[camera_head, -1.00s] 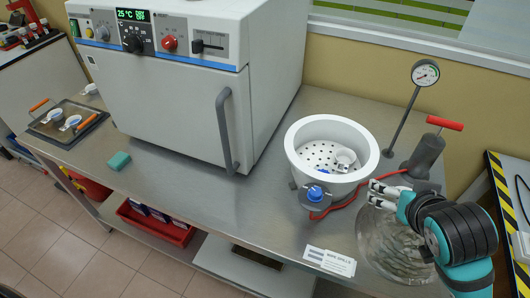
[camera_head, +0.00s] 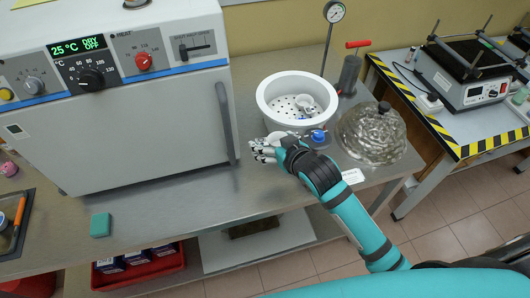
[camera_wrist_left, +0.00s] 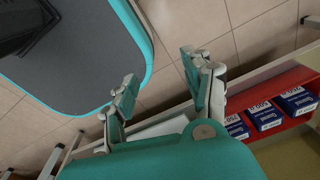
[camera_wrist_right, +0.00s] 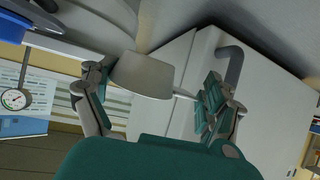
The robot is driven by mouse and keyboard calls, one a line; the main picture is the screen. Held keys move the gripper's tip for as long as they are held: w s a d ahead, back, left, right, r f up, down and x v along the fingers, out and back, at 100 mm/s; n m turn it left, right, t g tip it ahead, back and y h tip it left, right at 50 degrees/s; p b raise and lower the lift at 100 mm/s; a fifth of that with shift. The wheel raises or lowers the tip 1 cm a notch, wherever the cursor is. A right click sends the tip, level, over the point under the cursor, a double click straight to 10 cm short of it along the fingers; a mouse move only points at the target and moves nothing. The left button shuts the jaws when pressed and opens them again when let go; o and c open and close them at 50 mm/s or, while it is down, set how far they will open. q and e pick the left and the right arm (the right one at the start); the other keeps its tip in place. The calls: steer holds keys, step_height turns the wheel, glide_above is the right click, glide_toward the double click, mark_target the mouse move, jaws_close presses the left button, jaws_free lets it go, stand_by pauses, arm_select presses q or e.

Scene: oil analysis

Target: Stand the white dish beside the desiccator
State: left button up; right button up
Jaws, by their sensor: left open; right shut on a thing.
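The desiccator (camera_head: 265,103) is a round white bowl with a perforated plate on the steel bench, open at the top. My right gripper (camera_head: 263,152) is just in front of it, to the left, shut on a small white dish (camera_head: 276,138). In the right wrist view the tapered white dish (camera_wrist_right: 143,76) sits between the fingers of that gripper (camera_wrist_right: 158,88). In the head view the fingers partly hide the dish; I cannot tell whether it touches the bench. My left gripper (camera_wrist_left: 160,78) is open and empty, seen only in its wrist view.
Another small white dish (camera_head: 304,102) is inside the desiccator. A glass lid (camera_head: 372,135) rests to its right, with a blue-knobbed valve (camera_head: 318,135) in front. The oven (camera_head: 130,125) stands close on the left. Bench is clear around a green sponge (camera_head: 100,225).

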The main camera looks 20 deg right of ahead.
steer(key=n+t+y+p, duration=0.1)
steer(key=p, duration=0.1)
glide_above(271, 180)
step_height(271, 180, down, 4)
arm_select(q)
steer(key=d+r, duration=0.3)
steer(key=r, duration=0.1)
arm_select(e)
step_height(271, 180, down, 2)
steer(key=shift+w+a+f+n+t+y+b, duration=0.1)
steer(key=shift+a+f+n+t+y+b, duration=0.1)
steer(key=shift+n+t+y+b, duration=0.15)
step_height(271, 180, down, 4)
steer(key=b, duration=0.4)
steer(key=shift+d+f+b, duration=0.1)
steer(key=shift+f+b, duration=0.1)
steer(key=shift+b, duration=0.2)
steer(key=shift+f+b, duration=0.6)
steer(key=shift+b, duration=0.05)
arm_select(q)
step_height(271, 180, down, 8)
steer(key=a, duration=0.1)
steer(key=shift+r, duration=0.15)
steer(key=shift+a+f+b, duration=0.1)
steer(key=shift+f+b, duration=0.15)
steer(key=shift+b, duration=0.05)
arm_select(e)
steer(key=shift+f, duration=0.45)
